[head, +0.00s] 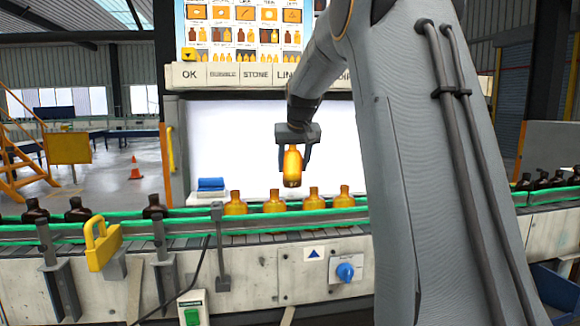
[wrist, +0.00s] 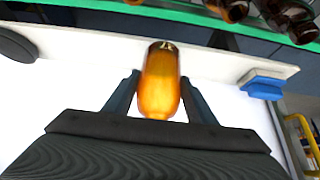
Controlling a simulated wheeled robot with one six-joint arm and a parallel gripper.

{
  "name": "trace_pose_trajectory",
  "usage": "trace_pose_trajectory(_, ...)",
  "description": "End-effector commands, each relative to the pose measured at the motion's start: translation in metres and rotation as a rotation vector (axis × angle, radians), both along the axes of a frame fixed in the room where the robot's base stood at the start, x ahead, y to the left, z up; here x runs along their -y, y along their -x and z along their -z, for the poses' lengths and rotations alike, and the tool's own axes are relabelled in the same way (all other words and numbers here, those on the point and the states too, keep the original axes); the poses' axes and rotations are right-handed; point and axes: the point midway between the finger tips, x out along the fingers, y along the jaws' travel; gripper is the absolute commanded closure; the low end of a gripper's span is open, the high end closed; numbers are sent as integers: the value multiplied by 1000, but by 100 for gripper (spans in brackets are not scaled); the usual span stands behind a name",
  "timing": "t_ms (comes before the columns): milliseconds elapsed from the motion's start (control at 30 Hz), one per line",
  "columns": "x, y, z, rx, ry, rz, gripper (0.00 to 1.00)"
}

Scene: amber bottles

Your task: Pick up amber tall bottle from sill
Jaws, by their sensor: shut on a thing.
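My gripper (head: 293,152) is shut on an amber tall bottle (head: 292,168). It holds the bottle upright in front of the white lit panel, above the conveyor. The sill is not clearly told apart from the ledge below the panel.
Several amber bottles (head: 275,201) stand on the conveyor behind a green rail (head: 180,232), below my gripper. Dark bottles (head: 77,210) stand at the left, more at the far right. A yellow handle (head: 102,243) sticks up at the front.

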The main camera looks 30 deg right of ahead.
Motion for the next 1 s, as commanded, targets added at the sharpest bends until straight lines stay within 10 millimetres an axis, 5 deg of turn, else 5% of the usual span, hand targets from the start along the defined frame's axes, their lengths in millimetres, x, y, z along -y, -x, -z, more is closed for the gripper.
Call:
trace_pose_trajectory(200, -14, 49, 0, 4, 1, 0, 76)
trace_pose_trajectory(433, -24, 83, 0, 2, 1, 0, 76)
trace_pose_trajectory(1000, -32, 110, 1, 1, 0, -1, 77)
